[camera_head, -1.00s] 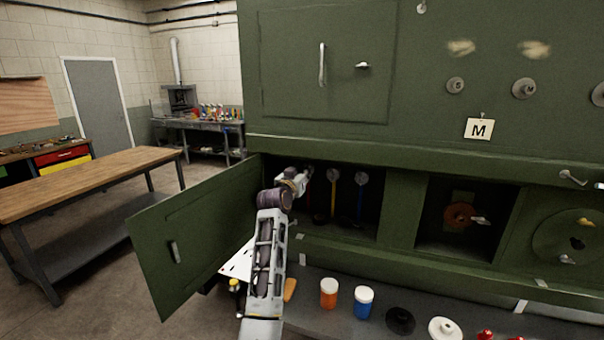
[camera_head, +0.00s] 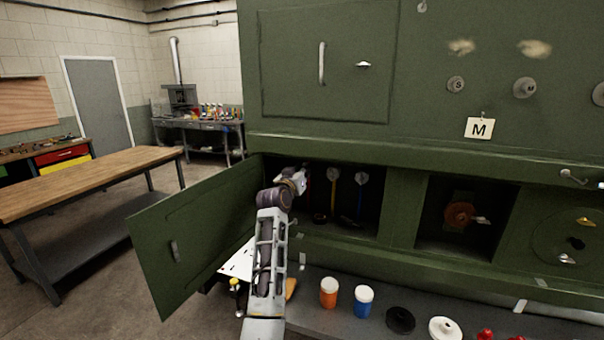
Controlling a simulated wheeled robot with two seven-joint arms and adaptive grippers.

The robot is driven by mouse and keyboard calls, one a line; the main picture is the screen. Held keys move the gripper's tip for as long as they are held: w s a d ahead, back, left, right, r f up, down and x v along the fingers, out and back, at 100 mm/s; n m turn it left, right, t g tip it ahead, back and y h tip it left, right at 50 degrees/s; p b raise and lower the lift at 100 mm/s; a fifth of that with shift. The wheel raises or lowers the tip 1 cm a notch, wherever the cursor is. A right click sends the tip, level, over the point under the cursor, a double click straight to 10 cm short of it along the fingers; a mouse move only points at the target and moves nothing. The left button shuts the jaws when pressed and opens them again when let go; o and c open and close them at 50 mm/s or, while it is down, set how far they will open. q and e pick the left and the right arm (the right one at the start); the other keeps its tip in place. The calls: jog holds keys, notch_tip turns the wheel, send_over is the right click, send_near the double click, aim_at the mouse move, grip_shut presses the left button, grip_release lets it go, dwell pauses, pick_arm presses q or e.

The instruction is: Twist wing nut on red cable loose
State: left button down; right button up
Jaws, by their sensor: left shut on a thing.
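My left gripper (camera_head: 299,178) reaches into the open compartment at its left end, where the red cable (camera_head: 309,192) hangs. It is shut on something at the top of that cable. The wing nut there is hidden behind the gripper and wrist. To the right, a yellow cable (camera_head: 333,200) and a blue cable (camera_head: 359,203) hang in the same compartment, each with a grey wing nut at its top. My right gripper does not show.
The green compartment door (camera_head: 195,235) stands open left of my arm.

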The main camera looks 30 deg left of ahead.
pick_arm(q)
jog(key=shift+s+a+f+n, duration=0.1)
jog(key=shift+a+f+n, duration=0.05)
jog(key=shift+n, duration=2.2)
jog(key=shift+w+a+f+n, duration=0.1)
jog(key=shift+f+n, duration=0.05)
jog(key=shift+n, duration=2.15)
jog(key=shift+s+a+f+n, duration=0.1)
jog(key=shift+a+f+n, duration=0.05)
jog(key=shift+n, duration=2.2)
jog(key=c, duration=1.7)
grip_release()
jog(key=shift+o, duration=0.2)
